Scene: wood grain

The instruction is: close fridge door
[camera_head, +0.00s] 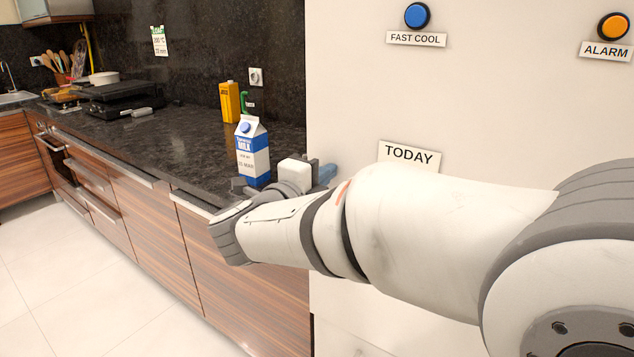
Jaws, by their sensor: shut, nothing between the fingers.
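A large white fridge panel (505,110) fills the right of the head view. It bears a blue FAST COOL button (417,15), an orange ALARM button (613,27) and a TODAY label (409,156). I cannot tell from this view whether the door stands ajar; its hinge is not seen. My arm reaches from the right across the panel to its left edge. My gripper (283,180) is at the arm's far end, by the counter's front edge and in front of the milk carton. It is shut and empty, with its fingers mostly hidden behind my wrist.
A blue and white milk carton (252,153) stands on the dark counter (185,150), close behind my gripper in the picture. A yellow carton (230,102), a black grill (120,95) and a utensil holder (64,78) stand farther back. The tiled floor (70,285) at left is clear.

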